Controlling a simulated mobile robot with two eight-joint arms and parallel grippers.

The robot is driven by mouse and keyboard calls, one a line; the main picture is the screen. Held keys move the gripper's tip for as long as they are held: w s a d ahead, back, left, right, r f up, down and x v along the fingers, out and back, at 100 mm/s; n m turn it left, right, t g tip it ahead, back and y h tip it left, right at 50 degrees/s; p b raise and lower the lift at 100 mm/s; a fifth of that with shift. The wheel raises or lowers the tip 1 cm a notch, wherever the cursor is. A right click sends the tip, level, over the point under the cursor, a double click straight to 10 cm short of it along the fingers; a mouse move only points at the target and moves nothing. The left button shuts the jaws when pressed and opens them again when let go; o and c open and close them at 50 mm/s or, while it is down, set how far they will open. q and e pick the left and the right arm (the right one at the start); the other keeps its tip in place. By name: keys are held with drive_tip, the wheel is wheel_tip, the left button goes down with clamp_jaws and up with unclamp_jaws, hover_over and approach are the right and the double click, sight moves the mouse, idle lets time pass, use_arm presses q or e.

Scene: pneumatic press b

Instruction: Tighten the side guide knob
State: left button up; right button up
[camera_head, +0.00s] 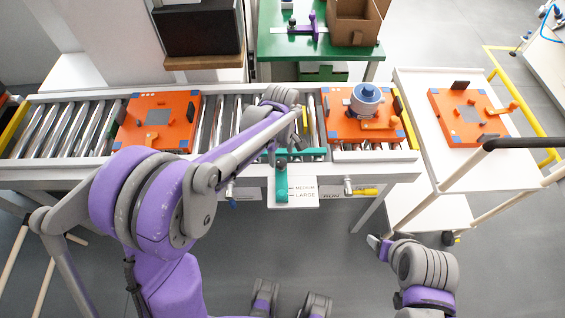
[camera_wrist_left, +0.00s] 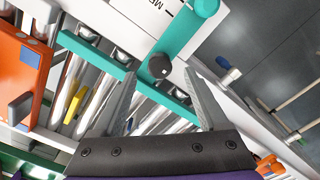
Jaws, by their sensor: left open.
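The side guide knob (camera_wrist_left: 159,66) is a small black round knob on the teal side guide (camera_wrist_left: 100,62), next to a white plate. In the wrist view it shows between and just beyond the fingertips of my open left gripper (camera_wrist_left: 160,76). I see no contact. In the head view the teal side guide (camera_head: 281,184) reaches over the white plate (camera_head: 304,199) marked MEDIUM and LARGE. There my left gripper (camera_head: 273,150) is over the conveyor's front edge, and the knob is hard to make out. My right gripper (camera_head: 377,244) is low at the right, its jaws unclear.
The roller conveyor (camera_head: 50,130) carries an orange fixture (camera_head: 130,132) at left and another (camera_head: 340,100) with a blue-topped round part (camera_head: 366,92). A white side table (camera_head: 420,170) holds a third orange fixture (camera_head: 466,118). A green table (camera_head: 285,47) stands behind.

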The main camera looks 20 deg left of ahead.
sight(281, 162)
use_arm(q)
wheel_tip(281, 162, down, 5)
drive_tip(key=shift+f, duration=0.2)
clamp_jaws()
idle(0.5)
